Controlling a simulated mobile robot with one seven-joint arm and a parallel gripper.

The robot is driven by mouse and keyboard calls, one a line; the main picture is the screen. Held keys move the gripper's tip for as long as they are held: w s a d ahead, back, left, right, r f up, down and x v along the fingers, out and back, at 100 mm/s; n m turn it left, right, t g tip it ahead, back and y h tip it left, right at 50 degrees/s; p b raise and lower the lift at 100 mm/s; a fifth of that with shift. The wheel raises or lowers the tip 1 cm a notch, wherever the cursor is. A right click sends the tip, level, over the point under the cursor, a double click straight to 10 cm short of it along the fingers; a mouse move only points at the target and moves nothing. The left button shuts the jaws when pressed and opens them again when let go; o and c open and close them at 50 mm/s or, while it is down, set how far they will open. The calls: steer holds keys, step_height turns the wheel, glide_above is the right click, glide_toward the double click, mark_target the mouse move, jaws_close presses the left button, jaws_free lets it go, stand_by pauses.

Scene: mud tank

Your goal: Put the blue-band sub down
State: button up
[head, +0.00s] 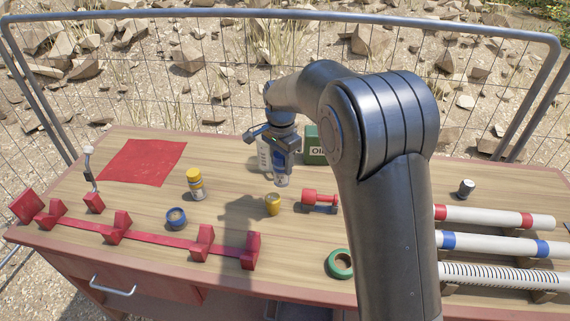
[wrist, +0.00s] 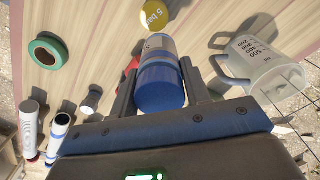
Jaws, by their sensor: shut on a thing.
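My gripper (head: 282,160) is shut on the blue-band sub, a cylinder with a dark blue end, a lighter blue band and a pale labelled body. The blue-band sub (wrist: 160,80) sits between my two fingers in the wrist view. In the head view its blue part (head: 279,157) shows at the jaws, mostly covered by my gripper. It appears held above the wooden table (head: 130,205), behind a small yellow piece (head: 272,204). The yellow piece (wrist: 154,16), marked "5 bar", lies past the sub's far end in the wrist view.
A clear measuring jug (wrist: 258,72) and a green oil can (head: 315,150) stand close by. A red valve-like piece (head: 319,199), a green ring (head: 340,264) and banded pipes (head: 495,216) are rightward. A red mat (head: 142,162) lies bare at back left; a red rack (head: 160,240) runs along the front.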

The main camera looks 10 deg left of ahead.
steer(key=w+d, duration=0.7)
steer(key=d, duration=0.4)
steer(key=w+d, duration=0.6)
steer(key=d, duration=0.5)
steer(key=w+d, duration=0.7)
steer(key=d, duration=0.4)
steer(key=shift+w+a+f, duration=0.85)
steer(key=shift+a+f, duration=0.75)
steer(key=shift+f, duration=0.15)
steer(key=shift+w+a+f, duration=0.9)
steer(key=shift+a+f, duration=0.75)
steer(key=shift+f, duration=0.05)
steer(key=shift+w+a+f, duration=0.85)
steer(key=shift+a+f, duration=0.75)
steer(key=shift+f, duration=0.15)
steer(key=shift+f, duration=0.15)
steer(key=o, duration=1.3)
steer(key=shift+c, duration=0.2)
